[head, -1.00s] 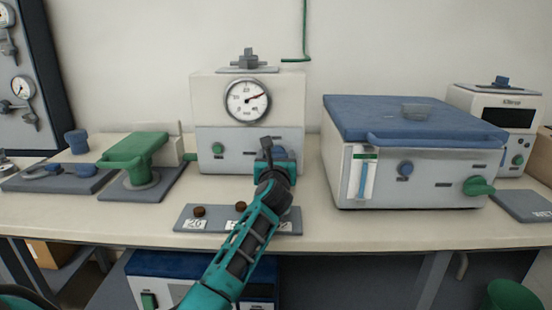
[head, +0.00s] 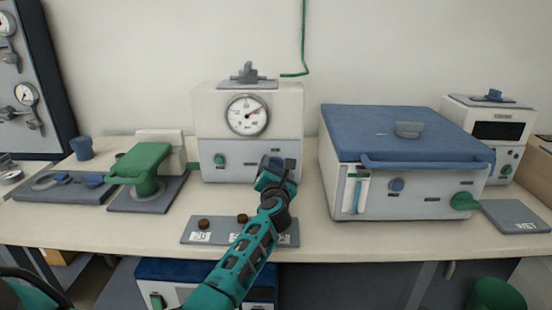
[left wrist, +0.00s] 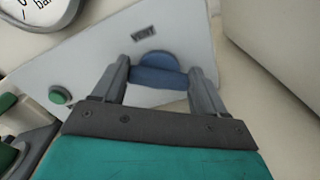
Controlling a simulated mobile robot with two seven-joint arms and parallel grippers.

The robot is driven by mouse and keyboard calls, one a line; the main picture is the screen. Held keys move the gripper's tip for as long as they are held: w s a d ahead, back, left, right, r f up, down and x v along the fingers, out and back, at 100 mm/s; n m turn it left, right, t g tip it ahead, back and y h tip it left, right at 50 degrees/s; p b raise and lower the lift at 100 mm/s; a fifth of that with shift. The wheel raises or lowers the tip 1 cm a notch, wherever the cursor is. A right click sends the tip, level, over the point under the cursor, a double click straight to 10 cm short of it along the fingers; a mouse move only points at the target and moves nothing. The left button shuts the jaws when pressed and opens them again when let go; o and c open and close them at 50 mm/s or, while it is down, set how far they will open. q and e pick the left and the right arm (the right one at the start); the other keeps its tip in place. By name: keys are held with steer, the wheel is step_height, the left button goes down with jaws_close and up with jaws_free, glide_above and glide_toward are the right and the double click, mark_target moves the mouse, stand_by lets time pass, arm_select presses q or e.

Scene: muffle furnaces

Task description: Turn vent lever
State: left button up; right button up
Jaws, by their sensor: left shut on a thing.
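The blue vent lever (left wrist: 158,77) is on the grey front panel of the middle white furnace, below the label VENT (left wrist: 143,33). In the left wrist view it lies between the two grey fingers of my left gripper (left wrist: 160,85), which is shut on it. The lever lies slightly tilted in that picture. In the head view my left gripper (head: 275,168) reaches the lower right of the furnace (head: 247,130); a bit of blue shows there, with the rest of the lever hidden behind the hand. My right gripper is not in view.
A round gauge (head: 247,115) and a green knob (head: 219,160) are on the same furnace. A grey plate with brown pieces (head: 189,235) lies beneath my arm. A blue-lidded furnace (head: 405,195) stands close on the right, a green press (head: 146,165) on the left.

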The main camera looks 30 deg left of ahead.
arm_select(q)
steer(key=shift+r+m+p, duration=0.15)
steer(key=shift+m+p, duration=0.2)
steer(key=shift+m, duration=0.25)
steer(key=shift+d+m+p, duration=0.1)
steer(key=shift+m+p, duration=0.65)
steer(key=shift+m, duration=0.15)
steer(key=shift+m+p, duration=0.3)
steer(key=shift+m, duration=0.2)
steer(key=m+p, duration=0.1)
steer(key=m, duration=0.1)
steer(key=shift+d+f+m+p, duration=0.1)
steer(key=shift+f+m+p, duration=0.15)
steer(key=shift+m+p, duration=0.1)
steer(key=shift+f+m+p, duration=0.1)
steer(key=shift+m+p, duration=0.55)
steer(key=shift+m, duration=0.5)
steer(key=shift+f+m+p, duration=0.15)
steer(key=shift+m+p, duration=0.35)
steer(key=shift+m, duration=0.7)
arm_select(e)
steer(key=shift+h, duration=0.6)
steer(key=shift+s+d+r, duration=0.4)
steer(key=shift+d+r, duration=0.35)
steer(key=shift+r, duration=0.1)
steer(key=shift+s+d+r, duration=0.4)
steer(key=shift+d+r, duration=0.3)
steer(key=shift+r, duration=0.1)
arm_select(q)
steer(key=shift+m, duration=0.3)
